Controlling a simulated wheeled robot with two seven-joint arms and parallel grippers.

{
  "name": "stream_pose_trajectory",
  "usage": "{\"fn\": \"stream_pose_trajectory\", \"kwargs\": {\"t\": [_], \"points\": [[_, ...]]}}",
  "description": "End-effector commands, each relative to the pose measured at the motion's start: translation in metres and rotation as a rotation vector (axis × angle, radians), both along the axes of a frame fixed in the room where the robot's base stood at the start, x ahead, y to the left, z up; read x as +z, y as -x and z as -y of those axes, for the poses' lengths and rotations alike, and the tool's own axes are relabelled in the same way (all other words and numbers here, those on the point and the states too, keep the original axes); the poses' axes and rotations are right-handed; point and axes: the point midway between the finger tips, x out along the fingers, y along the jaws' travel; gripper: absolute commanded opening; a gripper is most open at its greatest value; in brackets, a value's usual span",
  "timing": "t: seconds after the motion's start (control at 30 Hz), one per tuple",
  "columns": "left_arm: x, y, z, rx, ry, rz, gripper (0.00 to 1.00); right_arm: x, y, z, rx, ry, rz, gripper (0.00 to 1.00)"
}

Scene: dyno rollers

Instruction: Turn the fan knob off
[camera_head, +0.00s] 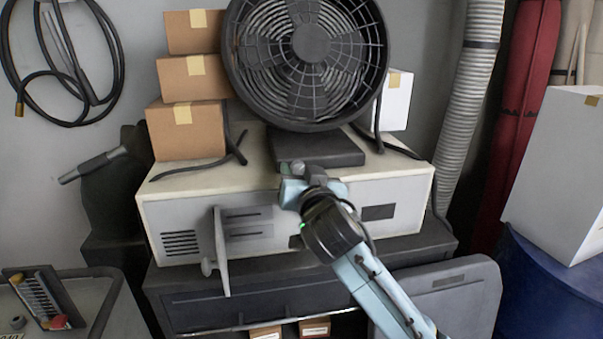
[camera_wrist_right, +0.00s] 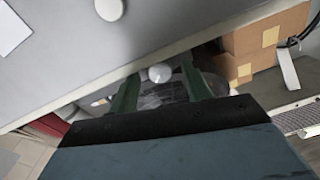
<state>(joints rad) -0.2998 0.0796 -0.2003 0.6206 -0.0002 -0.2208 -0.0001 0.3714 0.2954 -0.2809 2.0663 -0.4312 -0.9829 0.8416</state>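The black round fan (camera_head: 310,45) stands on a dark base (camera_head: 318,148) on top of the pale cabinet. My right gripper (camera_head: 300,170) is at the cabinet's front top edge, just in front of the fan's base. In the right wrist view its two dark green fingers (camera_wrist_right: 160,82) are spread apart. A small pale round knob (camera_wrist_right: 160,73) shows between the fingertips, with a gap on each side. I cannot tell how deep it sits between them or which way it is turned. In the head view the gripper hides this spot. My left gripper is not in view.
Another pale round knob (camera_wrist_right: 110,9) shows on a grey surface in the wrist view.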

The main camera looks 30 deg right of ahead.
Motion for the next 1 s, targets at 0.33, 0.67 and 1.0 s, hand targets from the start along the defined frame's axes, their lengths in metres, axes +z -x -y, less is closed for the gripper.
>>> {"fn": "stream_pose_trajectory", "kwargs": {"t": [0.33, 0.67, 1.0], "points": [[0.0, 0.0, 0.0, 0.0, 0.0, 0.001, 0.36, 0.0, 0.0, 0.0, 0.0, 0.001, 0.0, 0.04], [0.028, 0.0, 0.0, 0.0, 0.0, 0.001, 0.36, 0.004, 0.0, 0.0, -0.001, 0.175, -0.05, 0.04], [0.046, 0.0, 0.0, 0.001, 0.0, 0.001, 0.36, 0.002, 0.0, -0.001, -0.001, 0.36, -0.093, 0.04]]}}
